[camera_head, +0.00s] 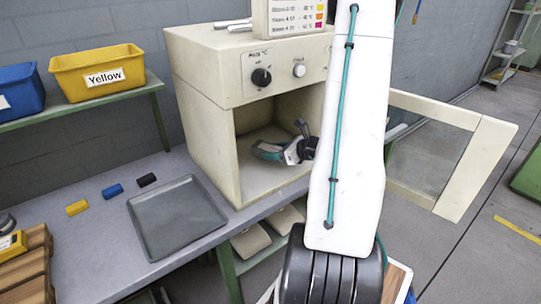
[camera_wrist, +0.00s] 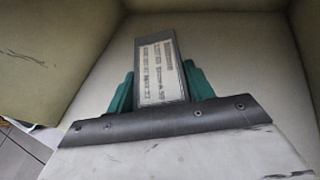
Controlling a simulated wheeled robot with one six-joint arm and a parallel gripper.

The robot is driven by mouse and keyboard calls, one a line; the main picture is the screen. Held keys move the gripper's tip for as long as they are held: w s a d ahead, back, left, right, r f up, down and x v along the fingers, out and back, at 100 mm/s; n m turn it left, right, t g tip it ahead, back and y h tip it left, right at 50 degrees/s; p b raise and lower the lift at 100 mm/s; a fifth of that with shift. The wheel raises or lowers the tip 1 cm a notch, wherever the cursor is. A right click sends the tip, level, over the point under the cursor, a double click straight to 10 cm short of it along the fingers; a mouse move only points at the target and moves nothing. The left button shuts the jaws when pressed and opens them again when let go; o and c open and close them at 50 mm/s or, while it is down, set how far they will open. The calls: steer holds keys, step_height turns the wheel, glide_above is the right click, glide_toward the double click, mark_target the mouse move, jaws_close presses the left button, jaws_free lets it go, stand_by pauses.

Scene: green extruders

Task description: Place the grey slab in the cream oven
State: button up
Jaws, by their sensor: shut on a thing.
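The cream oven (camera_head: 207,72) stands on the bench with its door (camera_head: 480,165) swung open to the right. My gripper (camera_head: 266,151) is inside the oven's cavity, above its floor. In the wrist view, the green fingers of my gripper (camera_wrist: 160,88) are shut on the grey slab (camera_wrist: 162,72). The slab has a pale printed label facing the camera and juts out beyond the fingers. The oven's pale inner surfaces surround it in that view. I cannot make out the slab clearly in the head view, nor tell whether it touches the oven floor.
A grey tray (camera_head: 178,218) lies on the bench left of the oven. A yellow bin (camera_head: 98,72) and a blue bin (camera_head: 20,90) stand on a shelf. The cavity walls are close around my gripper.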

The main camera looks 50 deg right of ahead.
mark_target(273, 163)
steer(key=shift+w+d, duration=0.2)
steer(key=f, duration=0.2)
steer(key=w+f, duration=0.1)
steer(key=shift+d+f, duration=0.25)
steer(key=shift+d, duration=0.05)
steer(key=shift+w+a, duration=0.1)
steer(key=shift+a, duration=0.05)
steer(key=shift+f, duration=0.15)
steer(key=o, duration=1.1)
steer(key=shift+o, duration=0.2)
steer(key=v, duration=1.2)
